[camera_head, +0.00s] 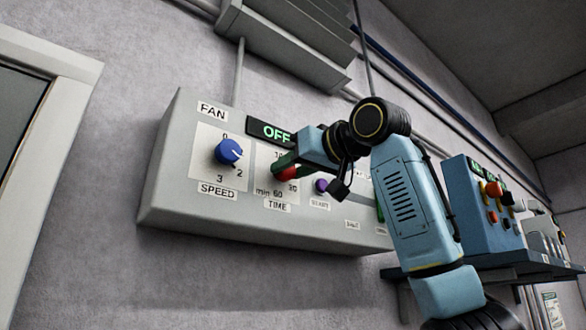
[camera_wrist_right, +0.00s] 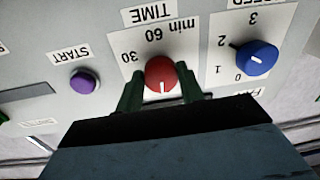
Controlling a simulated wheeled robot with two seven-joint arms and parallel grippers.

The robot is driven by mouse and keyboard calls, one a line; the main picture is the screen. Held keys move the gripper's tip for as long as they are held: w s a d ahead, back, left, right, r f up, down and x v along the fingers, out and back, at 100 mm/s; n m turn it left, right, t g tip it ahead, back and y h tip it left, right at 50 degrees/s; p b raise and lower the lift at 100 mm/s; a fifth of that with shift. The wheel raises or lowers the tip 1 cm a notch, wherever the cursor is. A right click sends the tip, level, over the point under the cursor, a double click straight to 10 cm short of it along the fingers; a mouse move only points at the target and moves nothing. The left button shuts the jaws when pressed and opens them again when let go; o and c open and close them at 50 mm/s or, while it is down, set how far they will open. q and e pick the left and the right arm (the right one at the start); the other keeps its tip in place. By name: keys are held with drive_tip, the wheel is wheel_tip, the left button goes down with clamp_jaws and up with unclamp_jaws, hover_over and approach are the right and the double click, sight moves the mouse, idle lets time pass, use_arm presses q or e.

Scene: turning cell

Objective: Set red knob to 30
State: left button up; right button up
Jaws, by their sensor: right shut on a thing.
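The red knob (camera_head: 285,174) sits on the TIME dial of the grey FAN box. In the wrist view the red knob (camera_wrist_right: 160,72) shows upside down with the panel. Its white mark points down in that picture, away from the "min 60" label and not at the "30" on the left. My right gripper (camera_head: 283,165) has its dark green fingers on either side of the knob, shut on it; they also show in the wrist view (camera_wrist_right: 161,88). The label at the dial's top is partly hidden by the gripper. My left gripper is not in view.
A blue SPEED knob (camera_head: 229,151) is left of the dial, and a purple START button (camera_head: 321,186) is just right. The FAN box's display (camera_head: 272,131) reads OFF. A blue control box (camera_head: 482,205) stands on a shelf at the right.

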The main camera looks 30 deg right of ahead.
drive_tip(key=shift+a+m+t+h+b, duration=0.2)
drive_tip(key=shift+m+b, duration=0.5)
drive_tip(key=shift+m, duration=3.3)
drive_tip(key=shift+d+m+t+h+b, duration=0.1)
drive_tip(key=shift+m+h+b, duration=0.4)
drive_tip(key=shift+m, duration=3.5)
drive_tip(key=shift+a+m+t+h+b, duration=0.15)
drive_tip(key=shift+m+b, duration=0.7)
drive_tip(key=shift+m, duration=3.15)
drive_tip(key=o, duration=1)
drive_tip(key=shift+s, duration=0.15)
